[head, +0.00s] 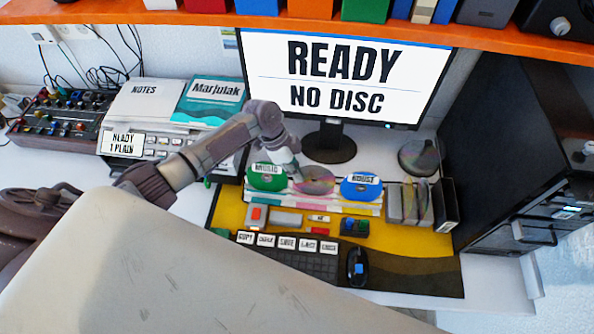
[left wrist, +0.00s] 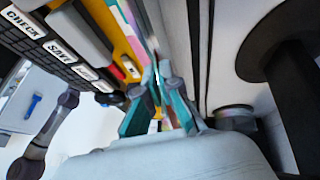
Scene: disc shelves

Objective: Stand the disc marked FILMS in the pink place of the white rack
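The white rack (head: 340,208) stands on the desk below the monitor, with coloured places along its front. A green disc marked MUSIC (head: 267,178) stands at its left and a blue labelled disc (head: 361,187) at its right. A shiny pinkish disc (head: 317,181) is upright between them; no FILMS label shows on it. My left gripper (head: 294,174) reaches down at this disc's left edge. In the left wrist view its fingers (left wrist: 157,85) are nearly together on something thin seen edge-on. Whether the disc's lower edge is seated is unclear.
The monitor (head: 345,75) reads READY, NO DISC. A grey holder with discs (head: 409,203) is right of the rack, and a round stand with a disc (head: 418,158) is behind it. The keyboard (head: 285,257) and mouse (head: 357,267) lie in front. An orange shelf (head: 470,36) hangs above.

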